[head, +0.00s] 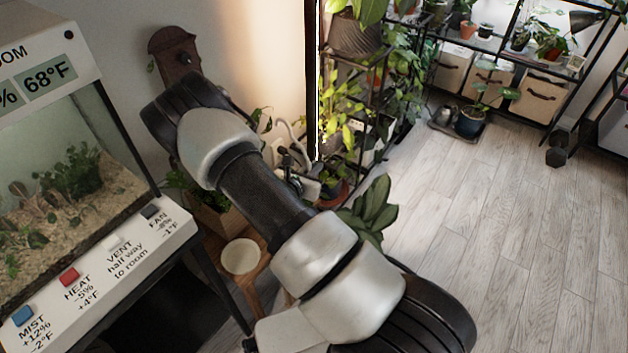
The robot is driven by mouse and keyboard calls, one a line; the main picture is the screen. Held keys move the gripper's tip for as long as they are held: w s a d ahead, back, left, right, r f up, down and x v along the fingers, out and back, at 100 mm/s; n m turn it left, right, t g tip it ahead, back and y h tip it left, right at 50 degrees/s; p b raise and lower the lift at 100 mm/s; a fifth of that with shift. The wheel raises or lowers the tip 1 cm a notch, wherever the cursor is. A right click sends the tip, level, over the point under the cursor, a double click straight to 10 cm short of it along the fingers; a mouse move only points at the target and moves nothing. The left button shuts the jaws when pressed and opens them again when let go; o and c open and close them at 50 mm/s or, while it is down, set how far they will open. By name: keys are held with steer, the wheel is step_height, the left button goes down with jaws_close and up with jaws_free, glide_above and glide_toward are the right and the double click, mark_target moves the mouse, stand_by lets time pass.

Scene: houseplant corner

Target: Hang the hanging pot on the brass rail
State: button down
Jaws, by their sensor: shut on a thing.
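My arm crosses the picture from the lower right to the upper left and bends at a dark joint beside the wall. I cannot make out my gripper; the arm's far end is hidden or out of view. I cannot pick out the hanging pot or the brass rail for certain. A brown wooden wall plaque with a dark knob (175,52) is on the wall at the upper left, just above the arm's bend. Small grey and black parts behind the arm, near the picture's middle, are too small to identify.
A glass terrarium (75,185) with a button panel (95,262) stands at the left. A small wooden stool (261,285) bears a pale round dish (241,257). A ribbed pot (355,36) sits on a plant rack at top centre. The wooden floor (500,220) at right is largely clear.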

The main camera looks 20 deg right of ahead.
steer(key=shift+f+b, duration=0.55)
steer(key=shift+f, duration=1.55)
steer(key=shift+f, duration=0.15)
steer(key=c, duration=1.9)
jaws_free()
steer(key=shift+f, duration=0.1)
